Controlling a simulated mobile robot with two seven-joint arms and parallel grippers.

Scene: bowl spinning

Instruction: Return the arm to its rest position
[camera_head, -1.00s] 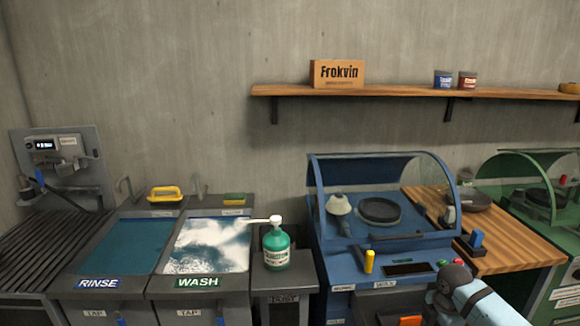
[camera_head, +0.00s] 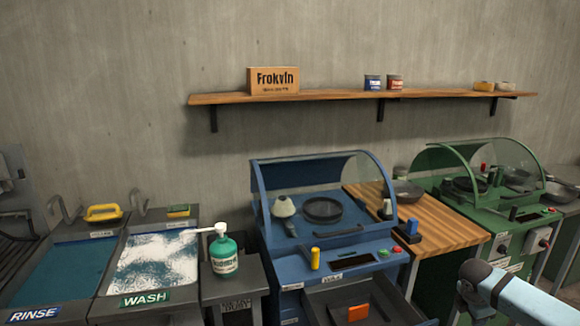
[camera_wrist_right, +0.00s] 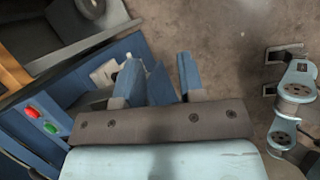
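My right arm comes in at the lower right of the head view, with a light blue link showing; its gripper is hidden or out of frame there. In the right wrist view my right gripper (camera_wrist_right: 155,82) has its two blue-grey fingers apart, with nothing between them. It is beside the blue machine (camera_wrist_right: 62,105), whose red and green buttons show at the left, with floor beyond. My left gripper is not in either view.
The blue machine (camera_head: 318,246) has an open drawer holding an orange block (camera_head: 358,312). A wooden counter (camera_head: 440,230) and green machine (camera_head: 497,210) are right.

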